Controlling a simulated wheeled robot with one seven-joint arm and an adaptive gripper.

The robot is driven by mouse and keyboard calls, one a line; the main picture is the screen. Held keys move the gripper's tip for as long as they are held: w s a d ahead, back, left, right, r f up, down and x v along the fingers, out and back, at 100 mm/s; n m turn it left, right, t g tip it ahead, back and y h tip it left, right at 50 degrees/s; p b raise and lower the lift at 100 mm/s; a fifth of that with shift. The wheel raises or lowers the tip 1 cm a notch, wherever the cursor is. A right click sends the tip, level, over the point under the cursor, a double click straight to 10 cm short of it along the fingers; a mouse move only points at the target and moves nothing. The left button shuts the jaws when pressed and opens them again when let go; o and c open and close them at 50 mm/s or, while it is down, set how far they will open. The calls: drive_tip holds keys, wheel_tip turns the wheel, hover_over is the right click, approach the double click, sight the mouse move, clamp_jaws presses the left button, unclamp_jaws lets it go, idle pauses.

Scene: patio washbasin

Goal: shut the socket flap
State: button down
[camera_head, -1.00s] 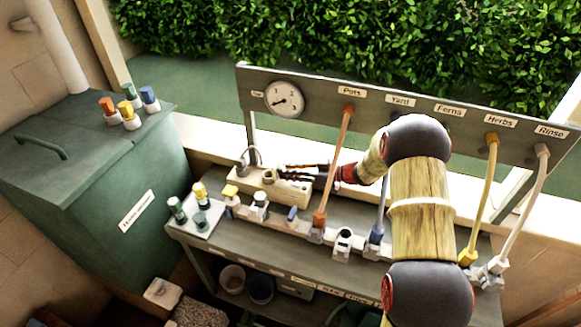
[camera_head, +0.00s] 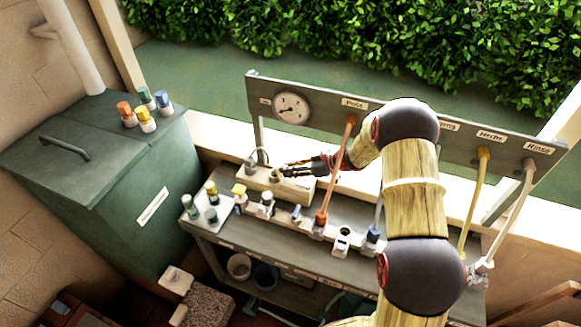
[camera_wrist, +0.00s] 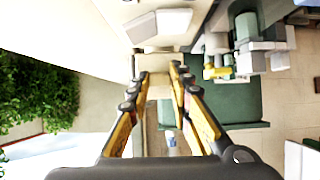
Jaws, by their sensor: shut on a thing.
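A long cream socket box (camera_head: 299,192) sits at the back left of the bench. A small beige raised piece on its top, apparently the socket flap (camera_head: 276,174), stands at my fingertips. My gripper (camera_head: 287,171) reaches in from the right, low over the box. In the wrist view my two fingers (camera_wrist: 158,82) close from both sides on a pale piece that looks like the flap (camera_wrist: 157,66). Its hinge and exact angle are hard to make out. A white square plate (camera_wrist: 160,28) shows beyond it.
An orange hose (camera_head: 336,172) hangs close to my wrist. A grey plug with cable (camera_head: 251,165) stands at the box's left end. Several capped fittings and a tray (camera_head: 222,219) lie in front. A labelled board with a gauge (camera_head: 291,107) rises behind. A green bin (camera_head: 150,185) stands left.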

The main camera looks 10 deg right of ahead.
drive_tip(key=c, duration=1.6)
unclamp_jaws()
drive_tip(key=shift+s+d+r, duration=0.1)
drive_tip(key=shift+d+r, duration=0.05)
drive_tip(key=shift+d, duration=0.15)
drive_tip(key=s+d, duration=0.2)
drive_tip(key=d, duration=0.1)
drive_tip(key=s+d, duration=0.2)
drive_tip(key=d, duration=0.2)
drive_tip(key=s+d, duration=0.3)
drive_tip(key=shift+d+r, duration=0.1)
drive_tip(key=shift+d, duration=0.05)
drive_tip(key=shift+c, duration=0.6)
